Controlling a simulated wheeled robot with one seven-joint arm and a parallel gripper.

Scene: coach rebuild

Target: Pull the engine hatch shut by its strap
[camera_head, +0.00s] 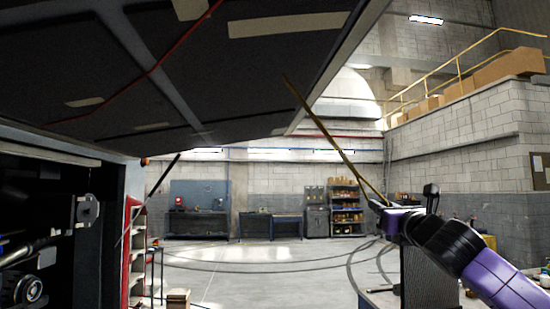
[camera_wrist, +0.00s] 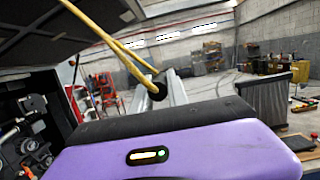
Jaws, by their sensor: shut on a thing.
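The engine hatch (camera_head: 250,75) is raised and open, its dark padded underside filling the upper left of the head view. It also shows at the upper left of the wrist view (camera_wrist: 50,28). A yellow strap (camera_head: 335,142) runs taut and slanting from the hatch's underside down to my gripper (camera_head: 384,206) at the right. In the wrist view the strap (camera_wrist: 112,42) comes down from the upper left to a dark round end between the gripper's fingers (camera_wrist: 165,90). My gripper is shut on the strap's lower end, below and to the right of the hatch.
The open engine bay (camera_head: 45,235) lies at the lower left, with a thin dark strut (camera_head: 150,195) beside it. A red ladder-like rack (camera_head: 133,255) stands next to it. A dark ribbed box (camera_head: 420,272) is under my arm. The floor between is clear.

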